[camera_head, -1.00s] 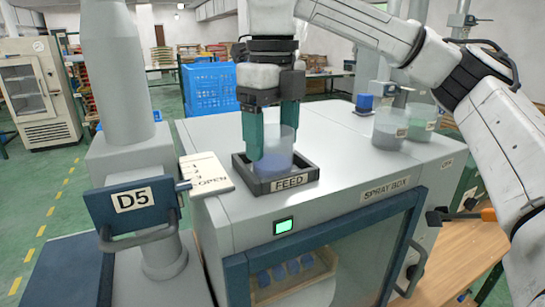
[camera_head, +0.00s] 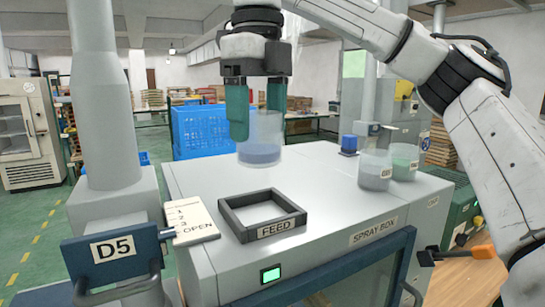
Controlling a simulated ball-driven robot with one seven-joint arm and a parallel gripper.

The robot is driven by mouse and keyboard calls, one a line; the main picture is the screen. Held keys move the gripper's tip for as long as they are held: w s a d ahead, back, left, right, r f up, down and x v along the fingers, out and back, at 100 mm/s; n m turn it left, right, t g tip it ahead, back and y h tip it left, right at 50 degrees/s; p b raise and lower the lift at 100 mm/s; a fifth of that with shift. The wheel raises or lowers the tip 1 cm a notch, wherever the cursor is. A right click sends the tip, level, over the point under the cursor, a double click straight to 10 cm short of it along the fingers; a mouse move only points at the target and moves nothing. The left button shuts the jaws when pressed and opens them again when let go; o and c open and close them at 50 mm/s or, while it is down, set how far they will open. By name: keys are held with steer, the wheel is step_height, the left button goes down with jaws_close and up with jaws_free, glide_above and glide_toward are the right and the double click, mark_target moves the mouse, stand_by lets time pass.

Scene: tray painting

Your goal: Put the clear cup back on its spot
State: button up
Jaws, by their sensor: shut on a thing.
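The clear cup (camera_head: 261,146) with blue content low in it hangs between the green fingers of my gripper (camera_head: 254,115). My gripper is shut on it and holds it upright above the spray box (camera_head: 330,225), behind and above the empty square FEED frame (camera_head: 237,231). Two more clear cups stand on the right of the box top. One holds greyish-blue content (camera_head: 374,171) and the other green content (camera_head: 404,160); each has a small label. Part of the held cup's left wall is hidden by a finger.
A small blue-capped item (camera_head: 349,144) stands at the back of the box top. A card marked OPEN (camera_head: 191,221) lies at the left edge, beside the D5 plate (camera_head: 115,249). The box top between the frame and the standing cups is clear.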

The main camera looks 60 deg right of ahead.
steer(key=s+d+r+m, duration=0.2)
steer(key=s+d, duration=0.1)
steer(key=s, duration=0.8)
steer(key=s+d+r+m, duration=0.2)
steer(key=s+d, duration=0.1)
steer(key=s, duration=0.7)
steer(key=shift+w+d+f+p, duration=0.5)
steer(key=shift+w+d+f, duration=0.7)
steer(key=shift+w+f, duration=0.9)
steer(key=shift+w+d+f+p, duration=0.45)
steer(key=shift+w+d+f, duration=0.8)
steer(key=shift+w+f, duration=0.85)
steer(key=shift+w+d+f+p, duration=0.5)
steer(key=shift+w+d+f, duration=0.7)
steer(key=shift+w+f, duration=0.9)
steer(key=shift+s+f, duration=0.35)
steer(key=shift+f, duration=0.15)
steer(key=o, duration=1.2)
steer(key=shift+o, duration=0.2)
